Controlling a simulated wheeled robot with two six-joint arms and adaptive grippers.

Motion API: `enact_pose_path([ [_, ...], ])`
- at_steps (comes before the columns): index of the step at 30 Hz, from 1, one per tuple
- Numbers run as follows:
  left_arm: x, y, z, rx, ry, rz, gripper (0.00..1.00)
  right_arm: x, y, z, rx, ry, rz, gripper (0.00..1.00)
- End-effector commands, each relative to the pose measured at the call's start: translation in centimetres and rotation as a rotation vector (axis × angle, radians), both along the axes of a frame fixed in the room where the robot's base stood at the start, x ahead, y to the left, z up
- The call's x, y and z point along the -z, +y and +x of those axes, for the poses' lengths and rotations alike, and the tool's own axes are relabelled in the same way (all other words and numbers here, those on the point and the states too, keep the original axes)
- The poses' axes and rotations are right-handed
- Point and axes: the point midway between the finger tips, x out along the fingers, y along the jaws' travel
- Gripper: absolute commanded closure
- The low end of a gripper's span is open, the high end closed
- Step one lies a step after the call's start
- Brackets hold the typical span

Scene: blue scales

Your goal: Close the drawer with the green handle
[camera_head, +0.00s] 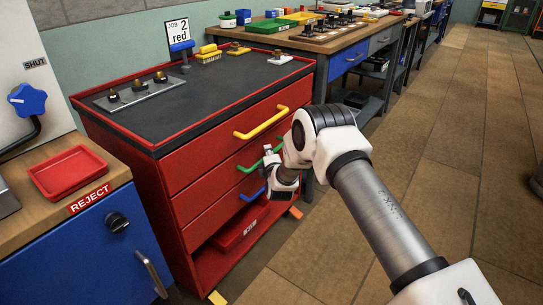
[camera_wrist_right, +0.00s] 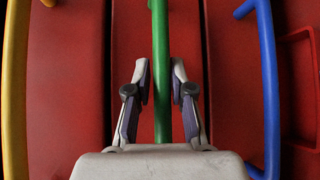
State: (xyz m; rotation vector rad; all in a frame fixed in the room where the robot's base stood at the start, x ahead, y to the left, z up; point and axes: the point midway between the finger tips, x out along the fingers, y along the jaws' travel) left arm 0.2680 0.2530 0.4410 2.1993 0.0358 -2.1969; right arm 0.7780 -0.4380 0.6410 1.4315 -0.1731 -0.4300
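The red cabinet (camera_head: 190,205) has stacked drawers with a yellow handle (camera_head: 262,123), a green handle (camera_head: 247,168) and a blue handle (camera_head: 252,195). The drawer front with the green handle (camera_head: 200,193) looks about level with its neighbours; my arm hides its right part. My right gripper (camera_head: 270,168) is at the green handle. In the right wrist view the green handle (camera_wrist_right: 161,50) runs between the two fingers of my right gripper (camera_wrist_right: 161,88). My left gripper is not in view.
An open red bin (camera_head: 238,228) sits in the cabinet's lower opening. A blue cabinet (camera_head: 95,255) with a red REJECT tray (camera_head: 70,173) stands at left. A workbench (camera_head: 330,42) stands behind. The floor (camera_head: 450,150) to the right is clear.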

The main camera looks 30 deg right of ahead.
Motion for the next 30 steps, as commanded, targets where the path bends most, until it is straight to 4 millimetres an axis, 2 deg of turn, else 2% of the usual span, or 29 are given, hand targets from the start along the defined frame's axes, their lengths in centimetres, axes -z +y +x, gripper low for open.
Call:
enact_pose_path([
  [9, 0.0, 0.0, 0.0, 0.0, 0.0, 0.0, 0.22, 0.0, 0.0, -0.1, 0.0, 0.001, 0.0, 0.59],
  [13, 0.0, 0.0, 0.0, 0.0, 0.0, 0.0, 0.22, -0.1, 0.4, -0.9, 0.0, 0.002, 0.001, 0.59],
  [17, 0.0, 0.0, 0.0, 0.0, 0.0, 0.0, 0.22, -0.5, 1.4, -3.2, 0.0, 0.004, 0.002, 0.59],
  [24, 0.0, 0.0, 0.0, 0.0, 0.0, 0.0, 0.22, -1.3, 3.8, -8.7, -0.002, 0.003, 0.001, 0.59],
  [30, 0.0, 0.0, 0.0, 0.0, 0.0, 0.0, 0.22, -1.6, 4.7, -10.8, -0.001, 0.0, 0.0, 0.59],
])
